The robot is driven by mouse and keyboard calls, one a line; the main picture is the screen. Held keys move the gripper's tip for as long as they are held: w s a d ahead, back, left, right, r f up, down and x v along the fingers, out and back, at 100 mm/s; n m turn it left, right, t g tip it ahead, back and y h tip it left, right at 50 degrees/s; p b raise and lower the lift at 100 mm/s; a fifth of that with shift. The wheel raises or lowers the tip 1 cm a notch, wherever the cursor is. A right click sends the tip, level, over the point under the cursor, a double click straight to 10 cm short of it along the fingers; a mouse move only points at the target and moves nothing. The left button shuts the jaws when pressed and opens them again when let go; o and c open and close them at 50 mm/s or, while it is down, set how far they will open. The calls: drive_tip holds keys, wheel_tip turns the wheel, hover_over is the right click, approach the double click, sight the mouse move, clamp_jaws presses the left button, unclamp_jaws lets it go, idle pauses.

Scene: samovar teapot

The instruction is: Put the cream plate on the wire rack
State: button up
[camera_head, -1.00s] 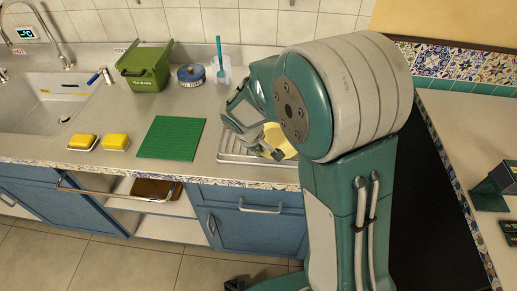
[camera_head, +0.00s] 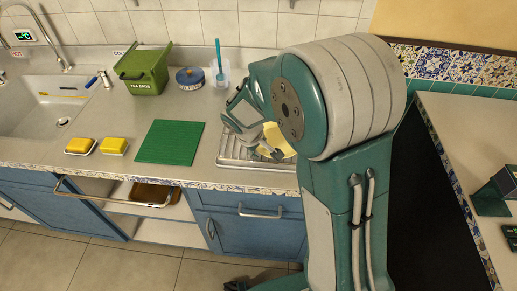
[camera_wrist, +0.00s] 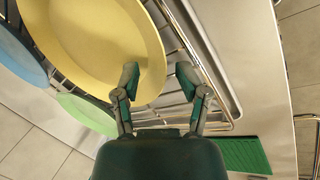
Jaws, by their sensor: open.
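The cream plate (camera_wrist: 100,45) fills the upper left of the wrist view, with its rim close to my gripper (camera_wrist: 158,80). My gripper is open. One fingertip overlaps the plate's face in the picture, and the other is right of its rim, so the rim shows between them. I cannot tell whether either finger touches it. The wire rack (camera_wrist: 207,75) shows behind and to the right of the plate, and the plate appears to stand in it. In the head view, my arm hides most of the rack, and only part of the cream plate (camera_head: 283,143) shows beside my gripper.
A blue plate (camera_wrist: 18,52) and a green plate (camera_wrist: 85,113) are beside the cream one. A metal tray (camera_head: 232,157) lies under the rack area.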

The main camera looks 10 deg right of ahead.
drive_tip(key=v, duration=1.2)
drive_tip(key=shift+a+f, duration=0.1)
drive_tip(key=shift+f, duration=0.05)
drive_tip(key=s+d+r+m+t+y, duration=0.1)
drive_tip(key=s+d+r+m, duration=0.2)
drive_tip(key=s, duration=0.7)
drive_tip(key=s+d+r+m+t+y, duration=0.2)
drive_tip(key=s+d+r+m, duration=0.1)
drive_tip(key=s, duration=0.7)
wheel_tip(320, 180, up, 2)
drive_tip(key=shift+d+r+m, duration=0.2)
drive_tip(key=shift+d+m, duration=0.2)
drive_tip(key=shift+m, duration=0.3)
drive_tip(key=shift+s, duration=0.1)
